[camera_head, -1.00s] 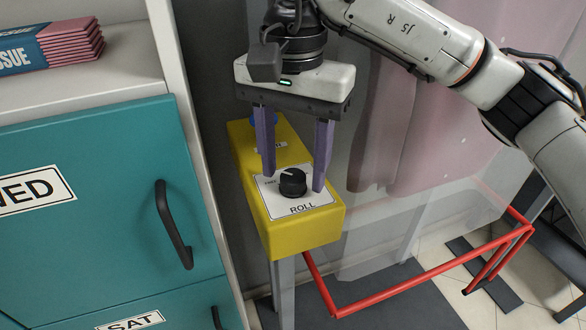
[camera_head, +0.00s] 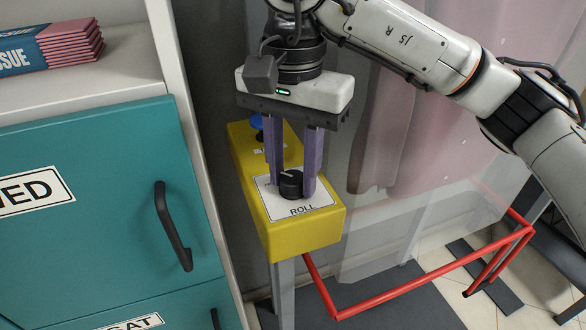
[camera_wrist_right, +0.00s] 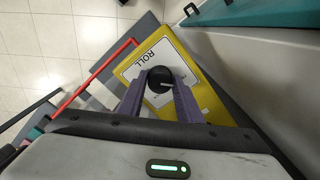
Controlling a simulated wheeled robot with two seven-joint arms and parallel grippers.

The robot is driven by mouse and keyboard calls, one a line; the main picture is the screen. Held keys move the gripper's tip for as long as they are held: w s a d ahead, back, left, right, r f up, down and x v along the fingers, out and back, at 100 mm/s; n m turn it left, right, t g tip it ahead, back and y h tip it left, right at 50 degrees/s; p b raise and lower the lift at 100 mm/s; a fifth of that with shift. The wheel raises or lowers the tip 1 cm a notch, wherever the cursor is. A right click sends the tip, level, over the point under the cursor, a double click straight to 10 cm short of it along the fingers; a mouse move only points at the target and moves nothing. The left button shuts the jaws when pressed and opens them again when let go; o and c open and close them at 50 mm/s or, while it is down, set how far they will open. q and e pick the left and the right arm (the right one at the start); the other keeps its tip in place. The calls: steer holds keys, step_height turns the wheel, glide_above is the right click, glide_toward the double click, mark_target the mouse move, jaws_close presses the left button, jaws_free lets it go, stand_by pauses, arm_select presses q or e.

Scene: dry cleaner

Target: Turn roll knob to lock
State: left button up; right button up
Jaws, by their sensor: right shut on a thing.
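The black roll knob (camera_head: 291,184) sits on a white plate marked ROLL (camera_head: 303,208) on top of the yellow control box (camera_head: 305,237). My right gripper (camera_head: 292,185) comes down from above, with its purple fingers shut on the knob from both sides. In the right wrist view, the knob (camera_wrist_right: 160,79) shows between the fingertips, with a light mark on it. The plate's small lettering is partly covered by the fingers, so the lock position cannot be read. My left gripper is not in view.
A blue button (camera_head: 257,121) is on the box behind the gripper. A teal cabinet (camera_head: 100,200) with a black handle (camera_head: 172,226) stands close on the left. A red rail (camera_head: 430,274) and pink hanging fabric (camera_head: 440,110) are on the right.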

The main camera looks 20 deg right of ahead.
steer(key=m+b, duration=0.1)
steer(key=m, duration=0.1)
steer(key=shift+m, duration=0.4)
steer(key=m, duration=0.3)
steer(key=shift+m+b, duration=0.3)
steer(key=shift+b, duration=0.1)
steer(key=m, duration=0.3)
steer(key=shift+m+b, duration=0.3)
steer(key=shift+b, duration=0.05)
steer(key=m, duration=0.3)
steer(key=shift+m, duration=0.3)
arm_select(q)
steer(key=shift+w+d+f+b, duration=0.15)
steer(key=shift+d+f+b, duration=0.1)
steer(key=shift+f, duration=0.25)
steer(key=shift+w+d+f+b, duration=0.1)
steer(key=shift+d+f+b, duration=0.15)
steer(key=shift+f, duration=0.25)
arm_select(e)
steer(key=shift+m, duration=1.8)
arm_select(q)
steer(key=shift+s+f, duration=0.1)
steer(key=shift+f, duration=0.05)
arm_select(e)
steer(key=o, duration=1.1)
steer(key=shift+c, duration=0.2)
steer(key=shift+r, duration=0.1)
